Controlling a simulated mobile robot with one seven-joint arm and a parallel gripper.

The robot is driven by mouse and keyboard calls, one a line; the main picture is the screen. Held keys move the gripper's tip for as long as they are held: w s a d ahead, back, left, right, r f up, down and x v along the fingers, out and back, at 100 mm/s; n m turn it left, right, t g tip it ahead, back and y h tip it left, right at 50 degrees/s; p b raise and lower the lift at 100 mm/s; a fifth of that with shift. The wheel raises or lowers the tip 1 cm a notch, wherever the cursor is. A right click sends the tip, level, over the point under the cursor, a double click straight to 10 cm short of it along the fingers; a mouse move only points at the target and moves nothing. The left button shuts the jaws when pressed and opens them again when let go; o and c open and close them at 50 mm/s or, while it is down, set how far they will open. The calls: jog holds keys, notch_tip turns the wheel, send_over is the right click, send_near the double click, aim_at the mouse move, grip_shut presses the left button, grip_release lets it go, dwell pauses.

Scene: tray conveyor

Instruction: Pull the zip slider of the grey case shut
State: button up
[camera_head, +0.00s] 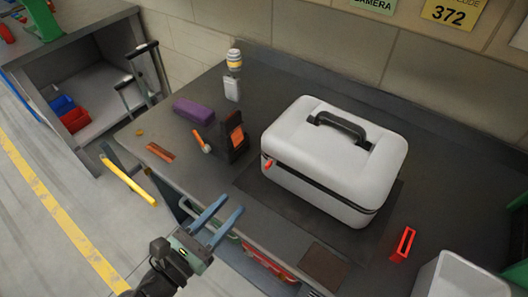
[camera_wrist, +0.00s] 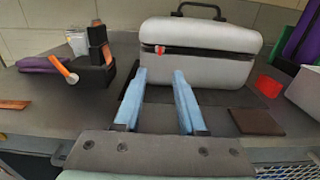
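The grey case (camera_head: 325,160) stands on the dark worktop with its black handle up. A dark zip line runs around it below the lid. The red zip slider (camera_head: 268,164) is at the left front corner of the case. In the wrist view the case (camera_wrist: 205,60) is ahead, with the red slider (camera_wrist: 160,50) near its left end. My gripper (camera_head: 224,212) is open and empty, short of the case at the worktop's front edge. Its two blue fingers (camera_wrist: 159,75) point toward the case, apart from the slider.
Left of the case stand a black holder (camera_head: 233,140) with an orange-handled tool and a purple block (camera_head: 194,110). A red open piece (camera_head: 403,243) and a brown pad (camera_head: 324,264) lie at the right front. A white bin (camera_head: 455,280) is at the lower right.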

aim_at(266, 167)
jog(key=x, duration=1.3)
grip_shut()
jog(key=shift+s, duration=0.1)
dwell(1.0)
